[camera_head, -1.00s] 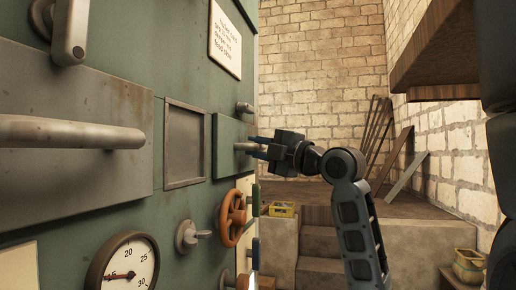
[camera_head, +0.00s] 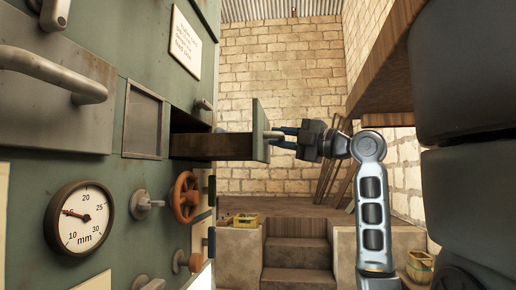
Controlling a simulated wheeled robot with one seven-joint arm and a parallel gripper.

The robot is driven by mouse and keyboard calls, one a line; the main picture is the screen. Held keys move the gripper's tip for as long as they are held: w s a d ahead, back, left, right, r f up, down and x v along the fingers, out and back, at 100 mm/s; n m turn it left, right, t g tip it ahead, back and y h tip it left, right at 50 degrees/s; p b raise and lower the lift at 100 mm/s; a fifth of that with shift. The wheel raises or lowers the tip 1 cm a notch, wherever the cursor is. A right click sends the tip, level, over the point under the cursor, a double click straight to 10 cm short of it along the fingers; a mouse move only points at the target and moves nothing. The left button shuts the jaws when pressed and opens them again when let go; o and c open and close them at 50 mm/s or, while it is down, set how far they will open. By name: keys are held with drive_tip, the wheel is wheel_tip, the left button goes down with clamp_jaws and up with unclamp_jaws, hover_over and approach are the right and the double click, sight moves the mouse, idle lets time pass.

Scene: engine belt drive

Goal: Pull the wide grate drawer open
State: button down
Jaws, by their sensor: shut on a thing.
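A drawer (camera_head: 212,147) stands out from the green machine face (camera_head: 100,185), its dark side wall showing and a dark opening behind its top. Its green front plate (camera_head: 260,129) faces right and carries a pale bar handle (camera_head: 271,134). I cannot see into the drawer. A wider grey panel (camera_head: 60,125) with a long bar handle (camera_head: 45,71) lies flat on the machine at the left.
A framed recess (camera_head: 143,120) sits left of the drawer. Below are an orange handwheel (camera_head: 185,197), a grey knob (camera_head: 145,205) and a round gauge (camera_head: 80,217). A wooden shelf (camera_head: 385,60) juts in at upper right.

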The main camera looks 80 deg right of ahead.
drive_tip(key=shift+s+d+b, duration=0.1)
drive_tip(key=shift+s+b, duration=0.2)
drive_tip(key=shift+s, duration=1.3)
drive_tip(key=c, duration=1.3)
unclamp_jaws()
drive_tip(key=shift+c, duration=0.2)
drive_tip(key=v, duration=0.7)
drive_tip(key=shift+s+b, duration=0.35)
drive_tip(key=shift+w+f, duration=0.1)
drive_tip(key=shift+f, duration=0.1)
